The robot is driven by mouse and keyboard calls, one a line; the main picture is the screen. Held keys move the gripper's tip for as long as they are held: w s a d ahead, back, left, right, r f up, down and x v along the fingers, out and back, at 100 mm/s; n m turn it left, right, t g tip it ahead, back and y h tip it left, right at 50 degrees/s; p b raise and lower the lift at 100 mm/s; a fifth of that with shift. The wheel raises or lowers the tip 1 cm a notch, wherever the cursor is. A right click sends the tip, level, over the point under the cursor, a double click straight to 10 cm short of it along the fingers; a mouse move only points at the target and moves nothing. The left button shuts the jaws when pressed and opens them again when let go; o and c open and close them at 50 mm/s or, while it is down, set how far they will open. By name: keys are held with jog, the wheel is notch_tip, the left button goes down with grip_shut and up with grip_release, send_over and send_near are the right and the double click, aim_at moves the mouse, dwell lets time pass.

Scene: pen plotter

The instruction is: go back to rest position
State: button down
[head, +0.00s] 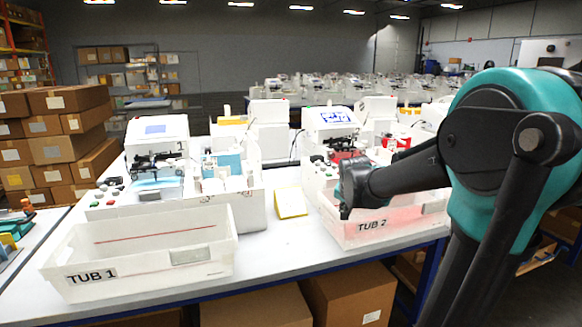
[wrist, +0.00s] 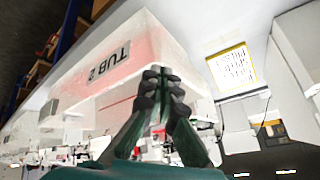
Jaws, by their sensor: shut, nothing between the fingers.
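My gripper (wrist: 160,92) is shut and empty in the wrist view, its black fingertips together. In the head view the gripper end (head: 347,187) is at the left corner of the tub labelled TUB 2 (head: 385,232), in front of the right plotter (head: 330,125). I cannot tell whether it touches the tub. TUB 2 also shows in the wrist view (wrist: 85,85), turned upside down by the camera. My teal and black arm reaches in from the right of the head view and hides part of the table's right side.
TUB 1 (head: 150,268), a white bin, stands at the table's front left, before the left plotter (head: 157,140). Cardboard boxes (head: 58,140) are stacked at far left.

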jog(key=s+f+n+g, duration=0.1)
jog(key=s+f+n, duration=0.1)
jog(key=s+f, duration=0.3)
jog(key=s+f+n+g, duration=0.1)
jog(key=s+f, duration=0.4)
jog(key=s, duration=0.7)
jog(key=s+d+f+n+g, duration=0.1)
jog(key=s+f+n, duration=0.2)
jog(key=s+f, duration=0.2)
jog(key=s, duration=0.3)
jog(key=shift+s+f+y, duration=0.25)
jog(key=shift+s+y, duration=0.15)
